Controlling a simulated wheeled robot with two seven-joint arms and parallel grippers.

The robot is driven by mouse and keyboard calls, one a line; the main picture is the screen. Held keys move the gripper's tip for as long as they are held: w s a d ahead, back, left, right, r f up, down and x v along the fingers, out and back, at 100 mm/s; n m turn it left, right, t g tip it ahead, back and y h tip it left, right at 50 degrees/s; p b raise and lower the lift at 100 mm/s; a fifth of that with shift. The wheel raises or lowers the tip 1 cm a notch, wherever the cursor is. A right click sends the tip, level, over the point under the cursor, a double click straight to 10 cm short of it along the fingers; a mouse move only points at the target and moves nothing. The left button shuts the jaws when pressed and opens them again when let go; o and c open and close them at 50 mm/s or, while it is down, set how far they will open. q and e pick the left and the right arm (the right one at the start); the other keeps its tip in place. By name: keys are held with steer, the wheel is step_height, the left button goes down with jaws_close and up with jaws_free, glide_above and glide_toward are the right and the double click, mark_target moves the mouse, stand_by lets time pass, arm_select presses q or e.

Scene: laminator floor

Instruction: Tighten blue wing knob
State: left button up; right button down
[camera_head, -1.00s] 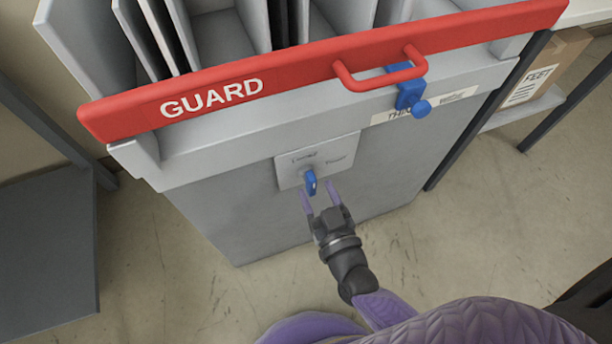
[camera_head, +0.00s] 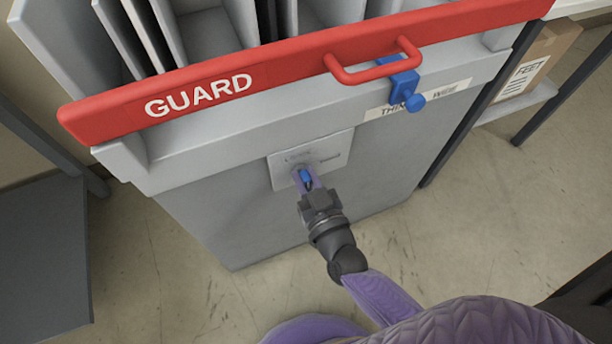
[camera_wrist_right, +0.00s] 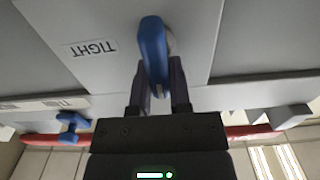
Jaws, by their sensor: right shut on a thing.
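The blue wing knob (camera_head: 306,178) sits on a pale plate (camera_head: 334,149) on the front of the grey machine. In the right wrist view the knob (camera_wrist_right: 153,52) stands large between the fingers, with the word TIGHT on the plate to its left. My right gripper (camera_head: 308,182) is shut on the knob, one finger on each side; it also shows in the right wrist view (camera_wrist_right: 159,85). The fingers hide part of the knob in the head view. My left gripper is not in view.
A red GUARD bar (camera_head: 290,72) with a handle runs across the machine above the plate. A second blue knob on a slider (camera_head: 414,102) sits right of the plate by a label strip. A cardboard box (camera_head: 530,62) stands at the right. A dark table (camera_head: 45,250) is at the left.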

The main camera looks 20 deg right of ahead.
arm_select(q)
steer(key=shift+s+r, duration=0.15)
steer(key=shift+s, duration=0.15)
arm_select(e)
steer(key=shift+m, duration=0.6)
steer(key=shift+d+m+p, duration=0.25)
steer(key=shift+m+p, duration=0.05)
steer(key=shift+m, duration=0.9)
steer(key=m, duration=0.4)
steer(key=shift+d+f, duration=0.25)
steer(key=shift+f, duration=0.05)
arm_select(q)
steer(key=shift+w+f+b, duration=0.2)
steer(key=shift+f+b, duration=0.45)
steer(key=shift+b, duration=0.2)
arm_select(e)
steer(key=shift+d+f+m, duration=0.1)
steer(key=shift+f+m, duration=0.1)
steer(key=shift+m, duration=1.55)
steer(key=shift+d+f+m, duration=0.1)
steer(key=shift+f+m, duration=0.05)
steer(key=shift+m, duration=1.65)
steer(key=shift+d+f+m, duration=0.1)
steer(key=shift+f+m, duration=0.1)
steer(key=shift+m, duration=1.55)
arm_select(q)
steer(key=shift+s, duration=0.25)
